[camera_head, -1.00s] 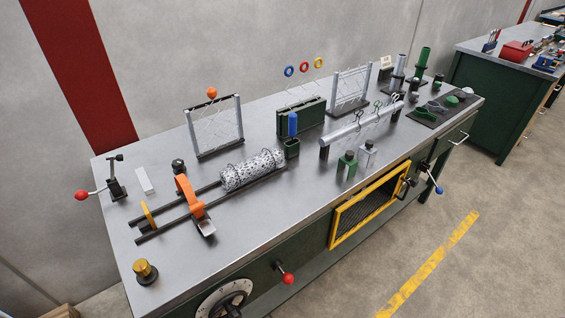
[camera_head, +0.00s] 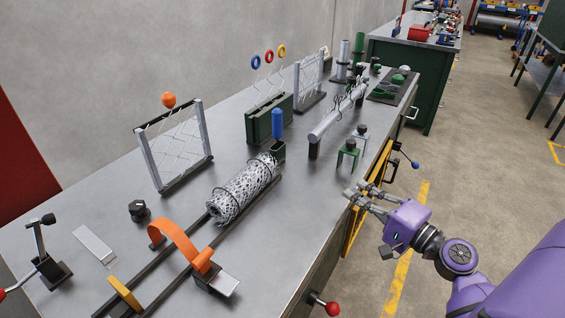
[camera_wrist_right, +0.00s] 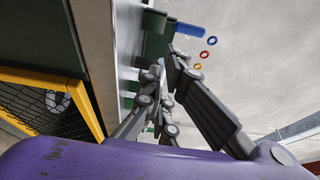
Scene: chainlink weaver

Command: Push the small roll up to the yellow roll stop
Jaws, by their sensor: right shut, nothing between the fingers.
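The small roll, a cylinder of silvery wire mesh (camera_head: 240,190), lies along two dark rails on the steel bench. The yellow roll stop (camera_head: 124,293) stands across the rails at their near left end, well apart from the roll. An orange curved strap (camera_head: 178,238) stands over the rails between them. My right gripper (camera_head: 354,192) is shut and empty at the bench's front edge, to the right of the roll and apart from it. Its dark fingers (camera_wrist_right: 165,75) fill the middle of the right wrist view. My left gripper is not in view.
A wire frame with an orange ball (camera_head: 169,99) stands behind the roll. A blue cylinder (camera_head: 277,123) in a green holder is close to the roll's far end. Small green and grey blocks (camera_head: 348,153) stand near the front edge.

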